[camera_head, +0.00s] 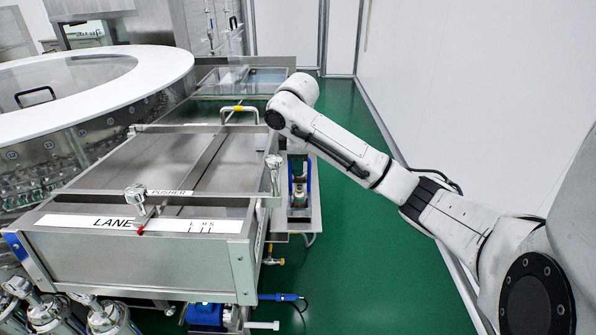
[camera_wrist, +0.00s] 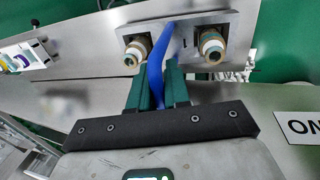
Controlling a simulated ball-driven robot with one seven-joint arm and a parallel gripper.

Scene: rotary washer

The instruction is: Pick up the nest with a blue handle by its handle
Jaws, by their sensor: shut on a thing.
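The blue handle (camera_wrist: 155,68) of the nest stands between the green fingers of my gripper (camera_wrist: 157,85) in the wrist view. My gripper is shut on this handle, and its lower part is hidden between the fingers. The nest is a grey metal plate (camera_wrist: 222,30) with two round fittings, the left one (camera_wrist: 136,52) and the right one (camera_wrist: 212,47), on either side of the handle. In the head view a fixture with blue parts (camera_head: 309,172) shows just below the end of my arm, beside the lane. My gripper cannot be made out there.
A metal lane box (camera_head: 130,255) and a yellow-gripped handle (camera_head: 239,109) lie left of my arm. A round white-rimmed washer (camera_head: 160,67) stands further left. Green floor (camera_head: 375,260) is clear on the right, up to a white wall (camera_head: 480,90).

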